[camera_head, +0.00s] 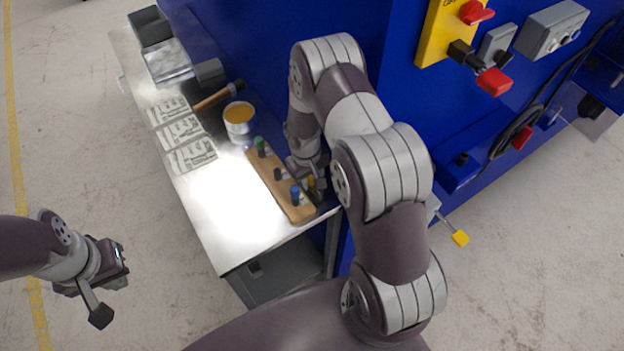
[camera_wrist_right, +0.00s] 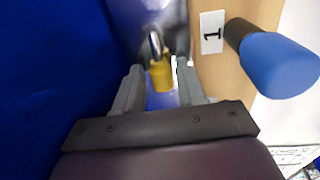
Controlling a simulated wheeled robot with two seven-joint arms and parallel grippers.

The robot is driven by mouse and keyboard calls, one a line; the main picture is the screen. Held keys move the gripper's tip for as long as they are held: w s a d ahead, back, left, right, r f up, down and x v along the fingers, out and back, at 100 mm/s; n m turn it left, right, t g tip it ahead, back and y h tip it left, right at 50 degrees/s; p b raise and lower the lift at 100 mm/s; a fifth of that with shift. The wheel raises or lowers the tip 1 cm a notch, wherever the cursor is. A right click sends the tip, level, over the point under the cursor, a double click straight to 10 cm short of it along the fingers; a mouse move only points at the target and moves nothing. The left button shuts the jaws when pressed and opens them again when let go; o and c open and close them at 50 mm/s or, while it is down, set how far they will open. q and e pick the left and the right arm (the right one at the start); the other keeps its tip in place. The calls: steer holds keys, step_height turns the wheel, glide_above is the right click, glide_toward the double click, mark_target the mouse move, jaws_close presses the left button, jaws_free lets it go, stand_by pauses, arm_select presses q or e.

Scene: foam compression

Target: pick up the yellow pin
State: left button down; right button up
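The yellow pin (camera_head: 311,183) shows at the right edge of the wooden pin board (camera_head: 266,184), partly hidden by my right gripper. In the right wrist view the yellow pin (camera_wrist_right: 161,75) has a shiny metal end and lies between the two fingertips, with small gaps at its sides. My right gripper (camera_wrist_right: 162,88) is open around or just short of it; I cannot tell the exact depth. In the head view my right gripper (camera_head: 312,178) is low over the board's right end. My left gripper (camera_head: 104,290) hangs apart over the floor at the left; its finger gap is unclear.
A blue pin (camera_head: 295,194), a black pin (camera_head: 277,174) and a green pin (camera_head: 260,146) stand on the board. A tin (camera_head: 239,122), a hammer (camera_head: 218,96) and sheets (camera_head: 184,131) lie on the metal table (camera_head: 240,225). The blue machine (camera_head: 408,95) borders it closely.

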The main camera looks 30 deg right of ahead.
steer(key=shift+s, duration=0.1)
steer(key=c, duration=0.5)
